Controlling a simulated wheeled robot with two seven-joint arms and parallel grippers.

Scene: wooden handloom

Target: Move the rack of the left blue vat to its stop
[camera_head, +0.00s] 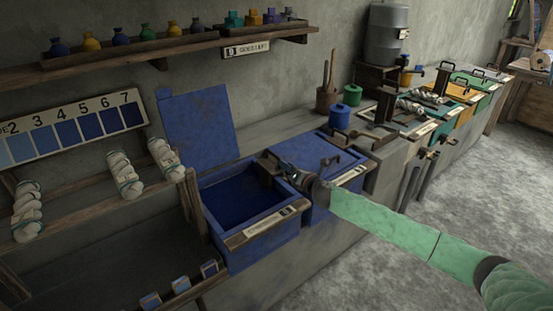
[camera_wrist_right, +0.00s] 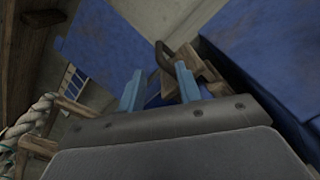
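The left blue vat (camera_head: 233,246) has its blue lid (camera_head: 199,122) raised and leaning back, and dark blue liquid shows inside. A dark handle with wooden pieces, seemingly the rack (camera_head: 267,163), is at the vat's back right edge. My right gripper (camera_head: 287,172) is over the vat's right side, close to this handle. In the right wrist view my two light blue fingers (camera_wrist_right: 159,72) stand apart, with the dark handle (camera_wrist_right: 162,56) near the right finger; contact cannot be told. My left gripper is not in view.
A second blue vat with a closed lid (camera_head: 312,151) adjoins on the right. Green and yellow vats (camera_head: 465,93) follow along the counter. White yarn skeins (camera_head: 124,175) hang on a wooden rail at left. A shelf of bottles (camera_head: 130,53) is above.

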